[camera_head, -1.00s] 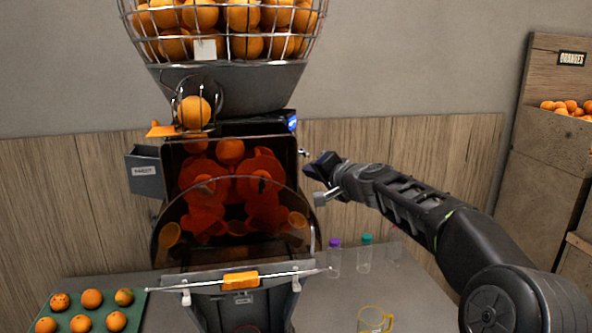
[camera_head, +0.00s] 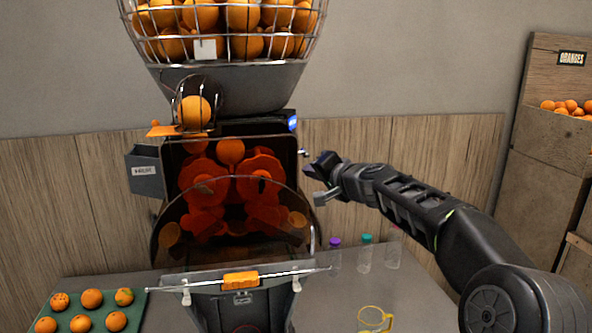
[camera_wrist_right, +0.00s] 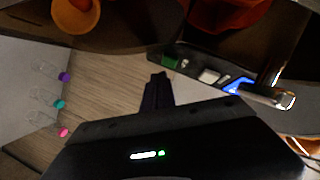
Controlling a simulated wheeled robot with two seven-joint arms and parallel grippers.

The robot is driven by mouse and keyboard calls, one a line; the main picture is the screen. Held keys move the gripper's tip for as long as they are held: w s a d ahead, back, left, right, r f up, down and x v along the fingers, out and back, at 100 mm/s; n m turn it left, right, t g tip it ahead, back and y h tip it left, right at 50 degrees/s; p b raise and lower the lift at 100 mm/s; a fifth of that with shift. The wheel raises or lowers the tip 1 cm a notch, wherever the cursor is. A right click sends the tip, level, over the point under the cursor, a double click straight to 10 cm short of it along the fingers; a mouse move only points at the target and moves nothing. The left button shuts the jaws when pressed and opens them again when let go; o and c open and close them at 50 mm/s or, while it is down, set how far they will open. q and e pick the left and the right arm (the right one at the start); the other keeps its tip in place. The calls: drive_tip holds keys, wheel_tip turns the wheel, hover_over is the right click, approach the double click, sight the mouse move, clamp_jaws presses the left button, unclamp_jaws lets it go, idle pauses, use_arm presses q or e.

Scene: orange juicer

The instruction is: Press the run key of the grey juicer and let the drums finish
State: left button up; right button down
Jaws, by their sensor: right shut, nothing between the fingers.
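The grey juicer (camera_head: 228,90) stands on the counter, with red drums (camera_head: 262,190) and oranges behind its tinted cover. Its side panel (camera_wrist_right: 215,72) shows in the right wrist view with a green key (camera_wrist_right: 170,62), a pale key (camera_wrist_right: 208,76) and a lit blue display (camera_wrist_right: 238,86). My right gripper (camera_head: 314,167) is just right of the juicer's upper side, apart from it in the head view. In the right wrist view its shut, empty fingers (camera_wrist_right: 158,82) point toward the green key; I cannot tell whether they touch. My left gripper is not in view.
A wire basket (camera_head: 240,46) of oranges tops the juicer. A green tray (camera_head: 66,322) with several oranges is at left. Clear bottles (camera_head: 364,258) and a yellow-rimmed mug (camera_head: 373,320) stand right of the juicer. A wooden orange crate (camera_head: 550,150) is at far right.

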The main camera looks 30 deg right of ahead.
idle(0.6)
drive_tip(key=shift+w+a, duration=0.3)
drive_tip(key=shift+w, duration=0.05)
drive_tip(key=shift+w+a, duration=0.35)
idle(0.8)
idle(0.3)
drive_tip(key=shift+s+d+b, duration=0.4)
drive_tip(key=shift+s+d, duration=0.2)
drive_tip(key=shift+s, duration=0.1)
